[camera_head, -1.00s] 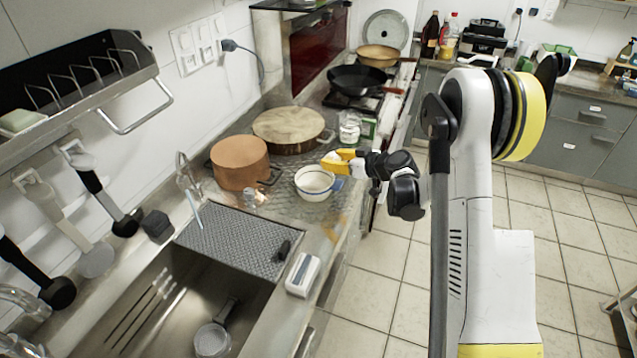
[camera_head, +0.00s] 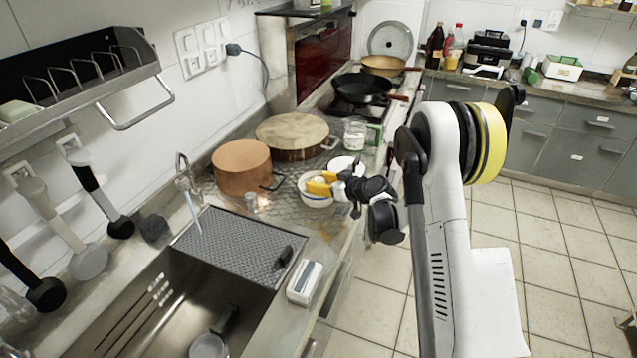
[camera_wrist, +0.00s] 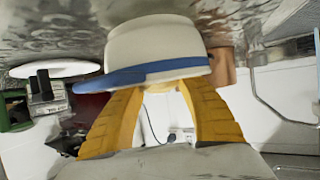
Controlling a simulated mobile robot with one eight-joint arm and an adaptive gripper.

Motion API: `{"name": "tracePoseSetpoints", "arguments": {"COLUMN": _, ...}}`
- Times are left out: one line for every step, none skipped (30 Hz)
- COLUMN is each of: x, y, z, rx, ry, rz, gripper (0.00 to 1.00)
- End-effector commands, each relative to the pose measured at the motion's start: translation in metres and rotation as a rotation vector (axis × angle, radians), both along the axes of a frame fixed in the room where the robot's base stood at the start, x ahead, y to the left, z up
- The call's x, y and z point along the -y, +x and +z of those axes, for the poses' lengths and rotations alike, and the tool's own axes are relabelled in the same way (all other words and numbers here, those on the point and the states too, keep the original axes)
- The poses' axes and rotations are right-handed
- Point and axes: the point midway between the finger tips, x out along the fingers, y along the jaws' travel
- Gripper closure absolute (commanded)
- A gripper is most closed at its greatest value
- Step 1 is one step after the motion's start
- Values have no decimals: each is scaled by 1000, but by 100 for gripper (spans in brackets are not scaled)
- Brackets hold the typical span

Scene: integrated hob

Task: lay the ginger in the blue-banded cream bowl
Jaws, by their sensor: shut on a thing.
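The cream bowl with a blue band (camera_head: 315,201) stands on the metal counter beside the copper pot. My gripper (camera_head: 320,186) has its yellow fingers at the bowl's mouth, low over it. In the wrist view the bowl (camera_wrist: 155,45) appears upside down, and its rim hides the fingertips of my gripper (camera_wrist: 160,88). The gripper is shut on the ginger, of which only a small pale part (camera_wrist: 159,87) shows between the fingers. Most of the ginger is hidden by the rim and fingers. I cannot tell whether it touches the bowl.
A white plate (camera_head: 345,164) lies just behind the bowl. A copper pot (camera_head: 241,169) and a wide lidded pan (camera_head: 291,138) stand to the left and behind. A glass jar (camera_head: 355,134) is farther back. The sink and drying mat (camera_head: 232,245) are in front.

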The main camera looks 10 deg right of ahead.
Motion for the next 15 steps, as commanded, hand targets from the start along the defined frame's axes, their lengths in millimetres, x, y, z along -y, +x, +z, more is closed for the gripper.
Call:
{"name": "tracePoseSetpoints", "arguments": {"x": 0, "y": 0, "z": -2, "rx": 0, "ry": 0, "rz": 0, "gripper": 90}}
{"name": "tracePoseSetpoints", "arguments": {"x": 0, "y": 0, "z": -3, "rx": 0, "ry": 0, "rz": 0, "gripper": 90}}
{"name": "tracePoseSetpoints", "arguments": {"x": 0, "y": 0, "z": -4, "rx": 0, "ry": 0, "rz": 0, "gripper": 90}}
{"name": "tracePoseSetpoints", "arguments": {"x": 0, "y": 0, "z": -5, "rx": 0, "ry": 0, "rz": 0, "gripper": 90}}
{"name": "tracePoseSetpoints", "arguments": {"x": 0, "y": 0, "z": -6, "rx": 0, "ry": 0, "rz": 0, "gripper": 90}}
{"name": "tracePoseSetpoints", "arguments": {"x": 0, "y": 0, "z": -7, "rx": 0, "ry": 0, "rz": 0, "gripper": 90}}
{"name": "tracePoseSetpoints", "arguments": {"x": 0, "y": 0, "z": -8, "rx": 0, "ry": 0, "rz": 0, "gripper": 90}}
{"name": "tracePoseSetpoints", "arguments": {"x": 0, "y": 0, "z": -9, "rx": 0, "ry": -1, "rz": 0, "gripper": 90}}
{"name": "tracePoseSetpoints", "arguments": {"x": 0, "y": 0, "z": -10, "rx": 0, "ry": -1, "rz": 0, "gripper": 90}}
{"name": "tracePoseSetpoints", "arguments": {"x": 0, "y": 0, "z": -11, "rx": 0, "ry": -1, "rz": 0, "gripper": 90}}
{"name": "tracePoseSetpoints", "arguments": {"x": 0, "y": 0, "z": -12, "rx": -1, "ry": -3, "rz": 1, "gripper": 90}}
{"name": "tracePoseSetpoints", "arguments": {"x": 0, "y": 0, "z": -12, "rx": 0, "ry": -3, "rz": 1, "gripper": 90}}
{"name": "tracePoseSetpoints", "arguments": {"x": 0, "y": 0, "z": -12, "rx": 0, "ry": -3, "rz": 1, "gripper": 90}}
{"name": "tracePoseSetpoints", "arguments": {"x": 0, "y": 0, "z": -13, "rx": -1, "ry": -5, "rz": 2, "gripper": 50}}
{"name": "tracePoseSetpoints", "arguments": {"x": 0, "y": -1, "z": -13, "rx": -1, "ry": -5, "rz": 2, "gripper": 49}}
